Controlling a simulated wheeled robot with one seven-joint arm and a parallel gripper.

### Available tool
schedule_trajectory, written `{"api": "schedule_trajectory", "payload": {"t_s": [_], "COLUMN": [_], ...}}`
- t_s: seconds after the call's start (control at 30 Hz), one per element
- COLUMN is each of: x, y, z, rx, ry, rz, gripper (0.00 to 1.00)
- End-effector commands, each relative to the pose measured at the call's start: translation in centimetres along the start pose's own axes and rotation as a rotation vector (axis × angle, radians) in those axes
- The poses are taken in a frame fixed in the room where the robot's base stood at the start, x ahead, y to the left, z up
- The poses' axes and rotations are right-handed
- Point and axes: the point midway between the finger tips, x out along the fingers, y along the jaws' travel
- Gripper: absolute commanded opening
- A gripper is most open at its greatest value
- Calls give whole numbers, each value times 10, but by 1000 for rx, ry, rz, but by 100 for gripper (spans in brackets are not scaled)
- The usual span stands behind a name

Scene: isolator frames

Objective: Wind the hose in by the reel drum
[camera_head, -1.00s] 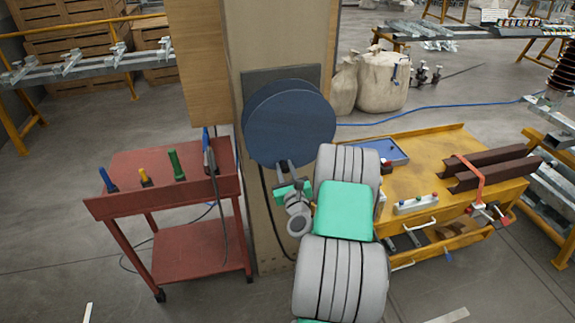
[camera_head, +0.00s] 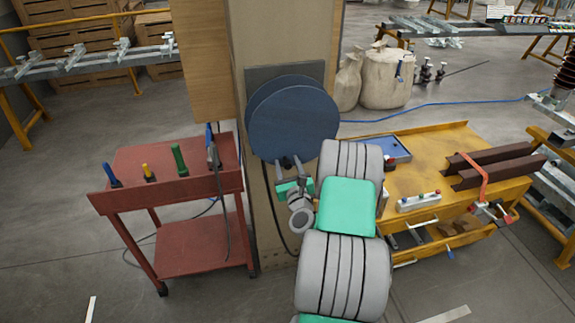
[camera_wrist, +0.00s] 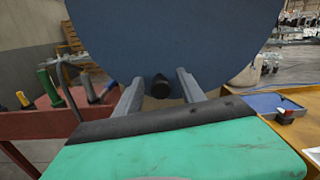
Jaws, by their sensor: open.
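The blue reel drum (camera_head: 295,122) is a round disc mounted on a wooden post. It fills the upper middle of the wrist view (camera_wrist: 175,40). My gripper (camera_head: 287,163) is at the drum's lower edge. In the wrist view my gripper (camera_wrist: 158,92) has its two fingers apart, with a dark round knob (camera_wrist: 161,86) between them. The fingers do not visibly press on the knob; exact contact cannot be told. The blue hose (camera_head: 430,105) runs from behind the drum across the floor to the right.
A red cart (camera_head: 165,175) with several coloured-handled tools stands left of the post. A yellow workbench (camera_head: 440,150) with a blue tray (camera_head: 385,147) and dark beams (camera_head: 500,168) is to the right. Pale sacks (camera_head: 385,80) stand behind. Open floor lies in front.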

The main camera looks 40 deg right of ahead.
Motion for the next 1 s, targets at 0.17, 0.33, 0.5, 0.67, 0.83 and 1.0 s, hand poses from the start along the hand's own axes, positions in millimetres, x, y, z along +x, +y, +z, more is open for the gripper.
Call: {"api": "schedule_trajectory", "payload": {"t_s": [0.17, 0.33, 0.5, 0.67, 0.83, 1.0], "x": [-21, -54, -75, -78, -77, -68], "y": [-1, 0, 0, 0, 3, 94], "z": [-5, -5, -2, 0, 2, 38], "rx": [1, 1, 0, 0, -13, -411], "ry": [0, -1, 0, -1, -2, -55], "rz": [-3, -4, -2, 0, 11, 312], "gripper": [47, 47, 47, 47, 46, 46]}}
